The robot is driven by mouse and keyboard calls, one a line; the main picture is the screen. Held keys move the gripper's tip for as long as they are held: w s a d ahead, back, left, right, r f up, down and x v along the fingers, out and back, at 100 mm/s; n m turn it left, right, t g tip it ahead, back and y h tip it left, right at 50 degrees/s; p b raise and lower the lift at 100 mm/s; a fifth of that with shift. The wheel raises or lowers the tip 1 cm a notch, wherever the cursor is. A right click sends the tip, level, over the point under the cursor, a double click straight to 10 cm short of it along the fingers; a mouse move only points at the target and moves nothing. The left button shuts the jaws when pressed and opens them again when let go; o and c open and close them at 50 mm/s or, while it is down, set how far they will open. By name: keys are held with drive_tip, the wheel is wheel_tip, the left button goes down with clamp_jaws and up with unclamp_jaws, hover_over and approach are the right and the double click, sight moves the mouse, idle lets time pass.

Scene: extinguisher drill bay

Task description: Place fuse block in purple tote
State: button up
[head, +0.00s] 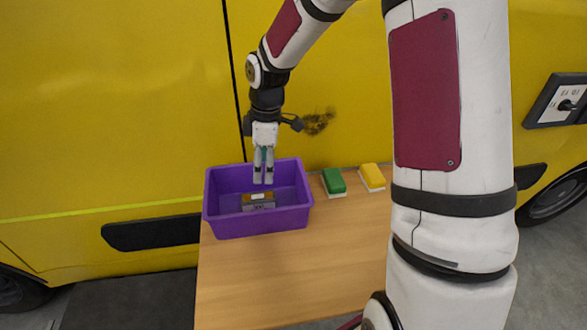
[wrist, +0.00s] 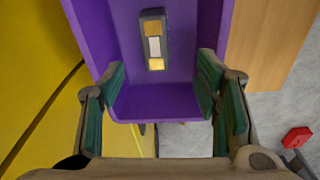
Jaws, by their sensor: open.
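The purple tote (head: 262,220) stands on the wooden table, and it also shows in the wrist view (wrist: 150,107). The fuse block (head: 258,207), grey-sided with a yellow-brown top and a white middle, lies inside on the tote's floor. In the wrist view the fuse block (wrist: 154,46) is in full sight, with no finger touching it. My gripper (head: 263,181) points down over the tote, above and apart from the block. In the wrist view my gripper (wrist: 163,95) is open, with green finger pads wide apart and nothing between them.
A green sponge (head: 333,181) and a yellow sponge (head: 372,176) sit on the table (head: 270,285) right of the tote. A yellow vehicle (head: 130,120) stands close behind. The table's front is clear. A red object (wrist: 297,138) lies beyond the table.

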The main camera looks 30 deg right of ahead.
drive_tip(key=s+r+m+t+h, duration=0.2)
drive_tip(key=s+r+m, duration=0.5)
drive_tip(key=s+r, duration=0.75)
drive_tip(key=s+a+r+m+t+y, duration=0.1)
drive_tip(key=s+r+m, duration=0.4)
drive_tip(key=s, duration=0.6)
drive_tip(key=shift+s+a+m+t, duration=0.3)
drive_tip(key=shift+a+m+t, duration=0.15)
drive_tip(key=shift+m+t, duration=0.25)
drive_tip(key=shift+r, duration=0.1)
